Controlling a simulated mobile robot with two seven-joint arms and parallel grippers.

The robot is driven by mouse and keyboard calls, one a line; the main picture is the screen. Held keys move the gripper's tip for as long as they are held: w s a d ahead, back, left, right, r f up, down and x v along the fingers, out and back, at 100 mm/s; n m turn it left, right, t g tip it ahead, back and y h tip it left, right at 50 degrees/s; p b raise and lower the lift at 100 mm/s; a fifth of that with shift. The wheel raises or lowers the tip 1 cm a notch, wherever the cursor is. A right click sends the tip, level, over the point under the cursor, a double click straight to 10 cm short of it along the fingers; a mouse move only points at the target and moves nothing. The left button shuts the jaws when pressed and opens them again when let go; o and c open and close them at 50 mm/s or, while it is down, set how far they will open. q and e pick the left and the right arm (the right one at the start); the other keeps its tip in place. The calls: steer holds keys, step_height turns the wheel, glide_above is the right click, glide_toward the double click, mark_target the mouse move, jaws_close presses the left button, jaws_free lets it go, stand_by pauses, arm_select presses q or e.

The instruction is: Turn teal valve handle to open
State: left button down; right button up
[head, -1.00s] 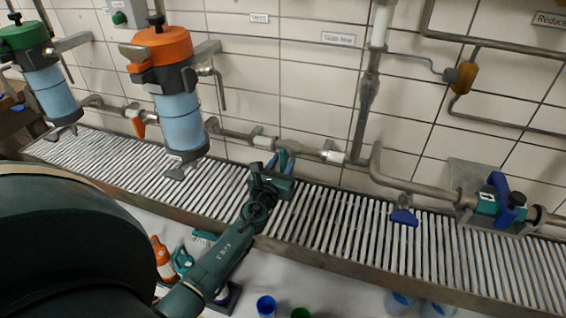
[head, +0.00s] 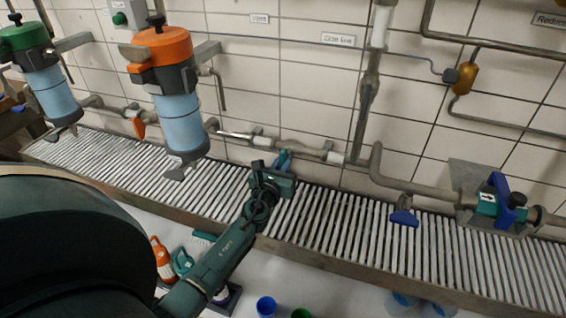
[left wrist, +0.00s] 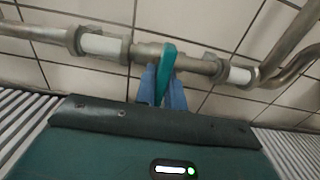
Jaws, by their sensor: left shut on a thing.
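The teal valve handle (left wrist: 167,62) shows in the left wrist view, upright across the grey pipe between two white collars. My left gripper (left wrist: 161,88) has its blue fingers shut on the handle's lower part, one on each side, and its upper part stands clear. In the head view, my left gripper (head: 283,161) is just below the wall pipe, above the far side of the slatted grating. There the fingers mostly hide the handle. My right gripper is not in view.
The wall pipe (head: 300,149) runs close behind my gripper. An orange-topped filter housing (head: 180,118) stands to the left. A blue-handled valve (head: 404,217) and another blue-handled valve (head: 498,190) are to the right. The grating (head: 325,222) is clear.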

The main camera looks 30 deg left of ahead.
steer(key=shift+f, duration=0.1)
arm_select(q)
steer(key=n+b, duration=0.1)
steer(key=n, duration=0.3)
steer(key=shift+n, duration=0.4)
steer(key=n+b, duration=0.1)
steer(key=n, duration=0.3)
steer(key=n+b, duration=0.1)
steer(key=n, duration=0.4)
steer(key=shift+n, duration=2)
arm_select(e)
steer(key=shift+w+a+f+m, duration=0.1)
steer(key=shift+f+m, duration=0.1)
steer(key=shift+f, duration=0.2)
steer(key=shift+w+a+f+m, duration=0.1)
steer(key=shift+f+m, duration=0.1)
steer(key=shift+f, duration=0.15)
arm_select(q)
steer(key=shift+n, duration=0.3)
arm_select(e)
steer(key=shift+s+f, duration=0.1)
arm_select(q)
steer(key=c, duration=1.5)
jaws_free()
